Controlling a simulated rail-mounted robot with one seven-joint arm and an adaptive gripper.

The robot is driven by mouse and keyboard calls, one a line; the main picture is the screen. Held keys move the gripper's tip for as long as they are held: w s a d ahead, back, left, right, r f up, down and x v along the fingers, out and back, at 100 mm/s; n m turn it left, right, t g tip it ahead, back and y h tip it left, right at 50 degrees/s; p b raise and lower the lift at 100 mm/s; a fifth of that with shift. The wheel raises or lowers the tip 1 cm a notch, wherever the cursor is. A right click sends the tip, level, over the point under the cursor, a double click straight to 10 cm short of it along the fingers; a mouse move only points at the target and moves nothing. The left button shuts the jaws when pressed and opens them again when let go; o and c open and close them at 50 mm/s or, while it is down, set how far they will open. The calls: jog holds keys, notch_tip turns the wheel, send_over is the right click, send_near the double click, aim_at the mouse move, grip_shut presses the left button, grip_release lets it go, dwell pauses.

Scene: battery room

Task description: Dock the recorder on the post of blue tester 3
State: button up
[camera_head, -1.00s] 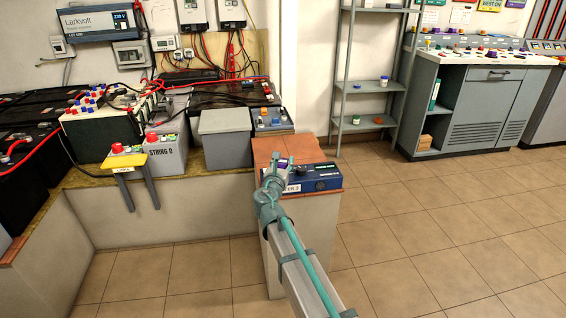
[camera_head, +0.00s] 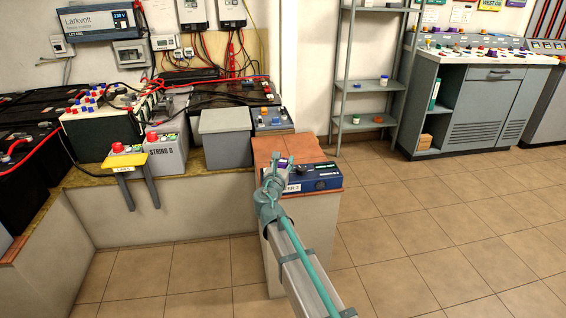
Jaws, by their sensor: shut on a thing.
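The blue tester (camera_head: 316,178) lies on the brick-topped pedestal, with a label ending in "3" on its front. My gripper (camera_head: 276,168) is at the tester's left end, over its left part in this view.
The brick pedestal top (camera_head: 283,146) is bare behind the tester. A grey box (camera_head: 226,138) and batteries with cables stand on the ledge to the left. Open tiled floor (camera_head: 400,230) lies to the right.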

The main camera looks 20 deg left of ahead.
jog(key=shift+f+b, duration=0.45)
jog(key=shift+f, duration=0.2)
jog(key=o, duration=0.9)
jog(key=shift+s+d+p, duration=0.2)
jog(key=shift+s+d, duration=0.05)
jog(key=shift+s, duration=1.55)
jog(key=shift+s+d+p, duration=0.2)
jog(key=shift+s+d, duration=0.1)
jog(key=shift+s, duration=1.55)
jog(key=shift+s+d+p, duration=0.2)
jog(key=shift+s+d, duration=0.05)
jog(key=shift+s, duration=1.55)
